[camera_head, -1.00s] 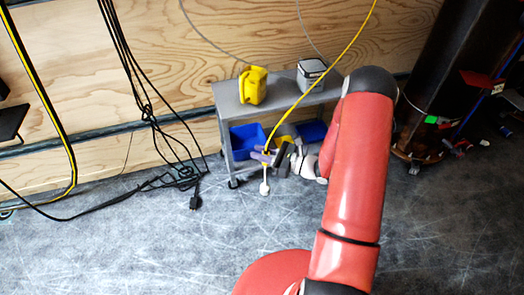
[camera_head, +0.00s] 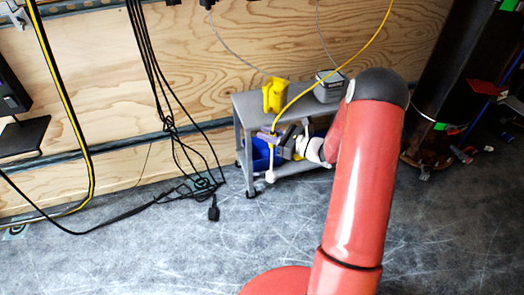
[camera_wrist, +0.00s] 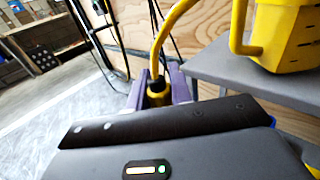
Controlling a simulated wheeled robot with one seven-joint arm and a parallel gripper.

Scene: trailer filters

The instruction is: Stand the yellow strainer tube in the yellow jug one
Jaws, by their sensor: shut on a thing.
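The yellow strainer tube (camera_head: 327,81) rises from my gripper (camera_head: 273,139) and curves up to the right, out of the picture. A pale end piece (camera_head: 270,176) hangs below the gripper. In the wrist view my purple fingers (camera_wrist: 157,97) are shut around the yellow tube (camera_wrist: 168,32) at its dark collar. The yellow jug (camera_head: 276,96) stands upright on the grey cart's top (camera_head: 252,103), near its left end. In the wrist view the jug (camera_wrist: 290,40) is at the upper right, apart from the tube, its handle towards my gripper. Its inside is hidden.
A grey-white container (camera_head: 329,87) stands right of the jug on the cart. Blue bins (camera_head: 262,155) sit on the lower shelf, partly hidden by my gripper. Black cables (camera_head: 165,110) hang left of the cart. Open floor (camera_head: 150,255) lies in front.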

